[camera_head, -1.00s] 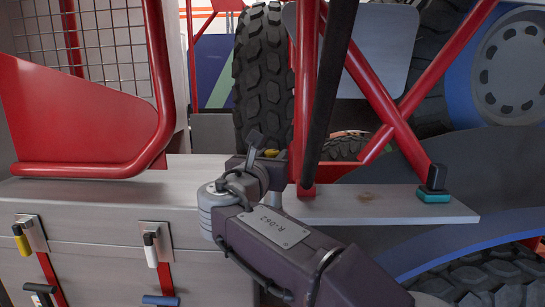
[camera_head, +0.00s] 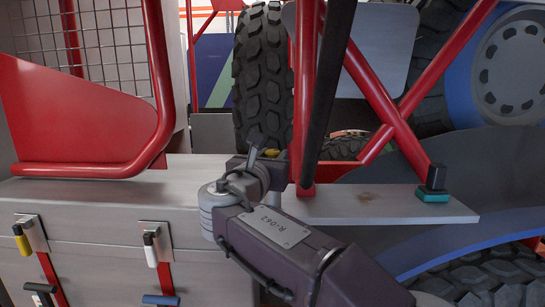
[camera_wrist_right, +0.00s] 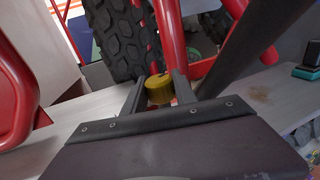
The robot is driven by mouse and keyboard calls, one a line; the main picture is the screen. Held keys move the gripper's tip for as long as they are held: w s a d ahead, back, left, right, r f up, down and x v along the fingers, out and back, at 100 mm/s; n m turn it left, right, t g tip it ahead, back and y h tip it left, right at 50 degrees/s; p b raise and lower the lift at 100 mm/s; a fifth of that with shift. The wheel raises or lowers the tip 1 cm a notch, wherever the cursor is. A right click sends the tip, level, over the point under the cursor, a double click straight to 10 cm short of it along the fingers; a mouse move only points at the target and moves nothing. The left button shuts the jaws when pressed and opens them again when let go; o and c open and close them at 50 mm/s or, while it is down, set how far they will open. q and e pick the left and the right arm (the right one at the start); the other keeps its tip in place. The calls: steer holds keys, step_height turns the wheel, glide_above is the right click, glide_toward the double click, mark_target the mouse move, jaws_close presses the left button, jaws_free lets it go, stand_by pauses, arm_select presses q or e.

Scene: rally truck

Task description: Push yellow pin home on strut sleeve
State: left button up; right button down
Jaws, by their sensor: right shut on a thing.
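The yellow pin (camera_wrist_right: 159,90) shows in the right wrist view between the two dark fingers of my right gripper (camera_wrist_right: 159,92), which is shut on it. Its round yellow end faces the camera. In the head view only a small bit of the yellow pin (camera_head: 271,153) shows beside my right gripper (camera_head: 265,160), close to the foot of the upright red strut (camera_head: 304,110). The same red strut (camera_wrist_right: 171,40) rises just behind the pin in the wrist view. The sleeve and the pin's far end are hidden, so I cannot tell how deep it sits. My left gripper is not in view.
A grey deck (camera_head: 360,205) runs under the struts. A black bar (camera_head: 329,90) slants down close to the gripper. A knobbly tyre (camera_head: 262,75) stands behind. A black and teal block (camera_head: 434,188) sits at right. A red mesh-backed frame (camera_head: 150,130) stands at left.

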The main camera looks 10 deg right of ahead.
steer(key=shift+f, duration=0.1)
stand_by(0.3)
steer(key=shift+f+b, duration=0.35)
steer(key=shift+b, duration=0.1)
steer(key=shift+f+b, duration=2.05)
steer(key=shift+f, duration=0.25)
steer(key=c, duration=0.9)
jaws_free()
